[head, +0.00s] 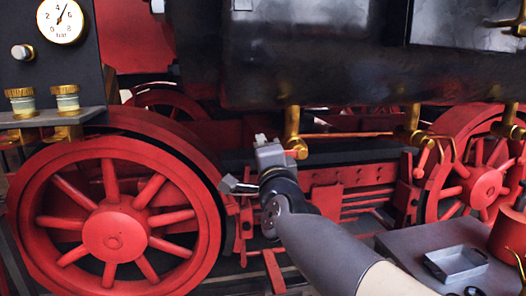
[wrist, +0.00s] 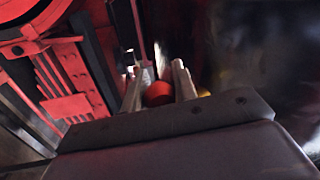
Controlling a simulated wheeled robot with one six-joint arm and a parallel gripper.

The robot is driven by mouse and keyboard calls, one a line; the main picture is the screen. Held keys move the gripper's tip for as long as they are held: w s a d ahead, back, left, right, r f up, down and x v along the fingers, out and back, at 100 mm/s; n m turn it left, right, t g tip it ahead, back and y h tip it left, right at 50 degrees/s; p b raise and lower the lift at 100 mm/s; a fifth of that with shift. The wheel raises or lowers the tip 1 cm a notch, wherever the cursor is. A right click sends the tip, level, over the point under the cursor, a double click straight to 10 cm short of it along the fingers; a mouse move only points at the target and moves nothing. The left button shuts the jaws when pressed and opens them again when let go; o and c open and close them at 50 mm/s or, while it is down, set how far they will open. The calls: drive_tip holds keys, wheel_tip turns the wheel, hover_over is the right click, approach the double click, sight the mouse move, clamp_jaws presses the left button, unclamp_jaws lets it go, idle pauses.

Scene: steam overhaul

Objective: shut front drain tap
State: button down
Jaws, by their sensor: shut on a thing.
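A brass drain tap (head: 292,128) hangs below the black cylinder, the leftmost of the brass taps in the head view. My gripper (head: 276,152) is right at its lower end, and a small red tip shows beside the gripper there. In the wrist view, a round red handle (wrist: 158,93) sits between the two pale fingers of my gripper (wrist: 158,86), which are shut on it. A bit of brass (wrist: 203,92) shows just right of the fingers. The handle's full shape and its turn angle are hidden by the gripper.
The black cylinder (head: 330,60) is close above my gripper. More brass taps (head: 413,122) hang to the right. A large red wheel (head: 112,232) stands at left, red frame parts behind. A grey tray (head: 456,262) lies on a surface at lower right.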

drive_tip(key=c, duration=1.1)
unclamp_jaws()
drive_tip(key=shift+c, duration=0.2)
drive_tip(key=p+v, duration=0.1)
drive_tip(key=v, duration=1)
drive_tip(key=shift+w, duration=0.2)
drive_tip(key=b+x, duration=0.1)
drive_tip(key=x, duration=0.9)
drive_tip(key=shift+w, duration=0.25)
drive_tip(key=shift+a+r, duration=0.1)
